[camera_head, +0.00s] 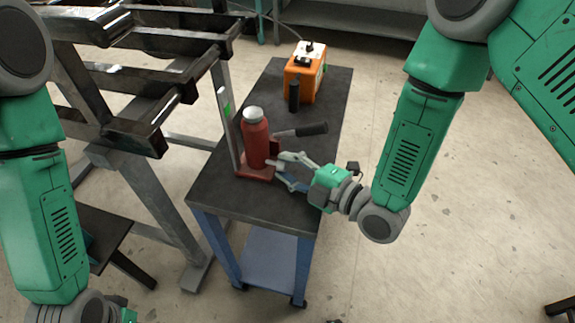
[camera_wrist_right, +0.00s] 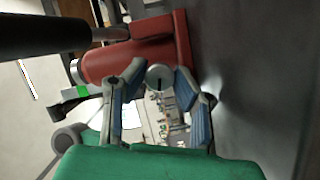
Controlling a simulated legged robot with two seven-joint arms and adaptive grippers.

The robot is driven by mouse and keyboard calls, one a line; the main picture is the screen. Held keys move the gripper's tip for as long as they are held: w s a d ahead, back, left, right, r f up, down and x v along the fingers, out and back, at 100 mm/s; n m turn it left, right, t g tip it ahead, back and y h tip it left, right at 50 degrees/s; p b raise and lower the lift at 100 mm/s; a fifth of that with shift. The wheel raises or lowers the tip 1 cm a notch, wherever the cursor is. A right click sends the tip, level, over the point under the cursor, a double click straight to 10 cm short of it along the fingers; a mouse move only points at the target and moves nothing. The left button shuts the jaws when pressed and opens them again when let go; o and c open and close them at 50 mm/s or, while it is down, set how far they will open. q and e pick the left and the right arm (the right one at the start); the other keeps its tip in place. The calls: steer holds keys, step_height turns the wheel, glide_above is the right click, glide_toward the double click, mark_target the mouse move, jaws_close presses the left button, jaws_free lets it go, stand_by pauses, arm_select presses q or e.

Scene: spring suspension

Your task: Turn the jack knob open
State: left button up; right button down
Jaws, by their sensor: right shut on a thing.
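The red bottle jack (camera_head: 255,140) stands upright on the dark top of a blue cart, with a grey cap on top and a black-gripped lever (camera_head: 305,130) out to the right. In the right wrist view the red jack body (camera_wrist_right: 120,62) lies sideways. The round grey knob (camera_wrist_right: 160,77), with a dark slot in its face, sits low on the jack. My right gripper (camera_head: 277,168) is at the jack's base, its fingertips (camera_wrist_right: 158,80) shut on both sides of the knob. My left arm shows at the lower left, but its fingers are out of the picture.
An orange box (camera_head: 303,75) with a black cylinder (camera_head: 294,95) before it stands at the cart's far end. A dark metal frame (camera_head: 130,70) is close on the left. The cart top (camera_head: 250,205) is bare in front of the jack.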

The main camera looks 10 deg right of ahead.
steer(key=shift+s+a+f, duration=0.1)
steer(key=shift+s+f, duration=0.05)
steer(key=c, duration=1.3)
jaws_free()
steer(key=v, duration=1.2)
